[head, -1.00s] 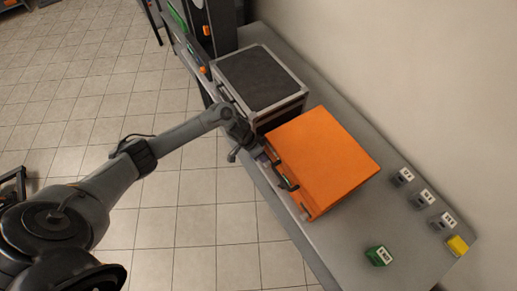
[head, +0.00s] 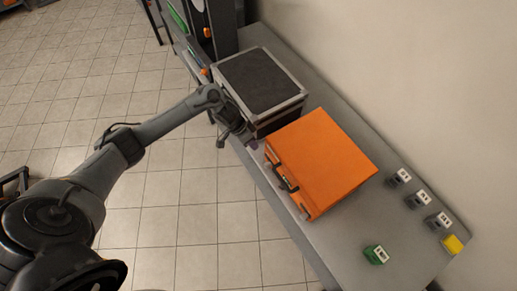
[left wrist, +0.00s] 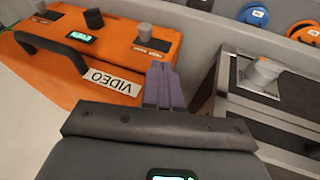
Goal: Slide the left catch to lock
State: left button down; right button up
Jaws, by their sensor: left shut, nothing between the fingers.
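The orange case (head: 325,160) lies on the grey bench. My left gripper (head: 252,145) is beside the case's upper-left end, apart from that catch. Its purple fingers (left wrist: 163,86) are shut and empty. My right gripper is not in view.
A black case with metal edges (head: 262,80) stands close behind my left gripper. Several small grey blocks (head: 417,199), a green block (head: 375,254) and a yellow block (head: 452,244) sit on the bench (head: 310,252). The wall bounds the right; open floor lies left.

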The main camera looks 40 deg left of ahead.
pick_arm(q)
jog(key=shift+v, duration=2.45)
